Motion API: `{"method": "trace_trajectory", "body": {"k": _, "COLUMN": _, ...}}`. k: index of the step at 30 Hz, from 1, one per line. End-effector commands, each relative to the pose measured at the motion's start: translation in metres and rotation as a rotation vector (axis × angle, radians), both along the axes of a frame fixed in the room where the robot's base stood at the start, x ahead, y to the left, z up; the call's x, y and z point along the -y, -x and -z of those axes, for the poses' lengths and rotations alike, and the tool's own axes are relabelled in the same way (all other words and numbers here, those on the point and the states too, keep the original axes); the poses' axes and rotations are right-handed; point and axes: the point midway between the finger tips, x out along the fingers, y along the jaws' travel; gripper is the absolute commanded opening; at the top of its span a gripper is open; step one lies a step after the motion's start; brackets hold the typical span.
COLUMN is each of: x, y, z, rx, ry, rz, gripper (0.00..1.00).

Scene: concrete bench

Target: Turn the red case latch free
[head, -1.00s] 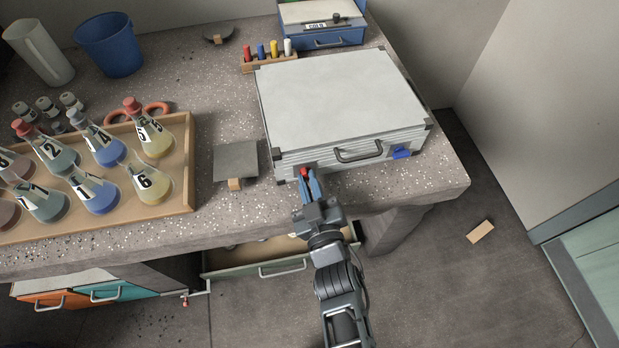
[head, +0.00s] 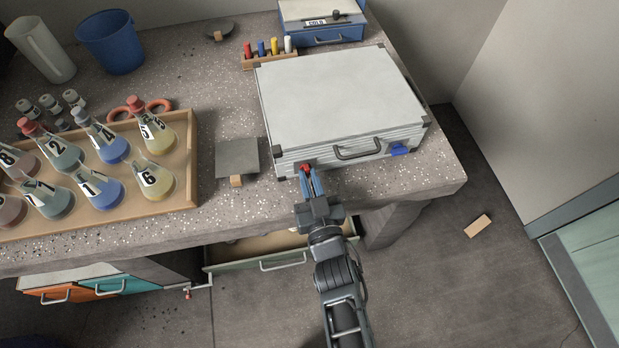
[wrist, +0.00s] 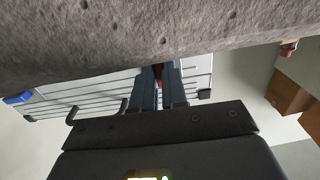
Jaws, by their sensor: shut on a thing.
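A silver case (head: 340,95) lies flat with its lid shut on the right part of the bench. Its front carries a dark handle (head: 358,149), a blue latch (head: 399,149) on the right and a red latch (head: 306,167) on the left. My gripper (head: 311,181) is at the case front with its blue fingers closed on the red latch. In the wrist view the fingers (wrist: 158,90) have the red latch (wrist: 157,71) between them, mostly hidden. The blue latch also shows in the wrist view (wrist: 18,98).
A wooden tray (head: 188,150) of numbered flasks stands on the left of the bench. A grey plate (head: 237,157) lies just left of the case. An open drawer (head: 255,252) juts out below the bench edge. The bench right of the case is clear.

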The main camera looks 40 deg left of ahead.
Motion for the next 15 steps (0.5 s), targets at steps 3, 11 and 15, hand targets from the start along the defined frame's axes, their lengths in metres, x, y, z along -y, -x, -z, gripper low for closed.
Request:
{"method": "trace_trajectory", "body": {"k": 3, "x": 0.001, "y": 0.0003, "z": 0.0022, "rx": -0.005, "ry": 0.001, "rz": 0.002, "gripper": 0.0}}
{"method": "trace_trajectory", "body": {"k": 11, "x": 0.0006, "y": 0.0002, "z": 0.0014, "rx": -0.003, "ry": 0.002, "rz": 0.001, "gripper": 0.33}}
{"method": "trace_trajectory", "body": {"k": 15, "x": 0.0004, "y": 0.0002, "z": 0.0008, "rx": -0.002, "ry": 0.001, "rz": 0.001, "gripper": 0.38}}
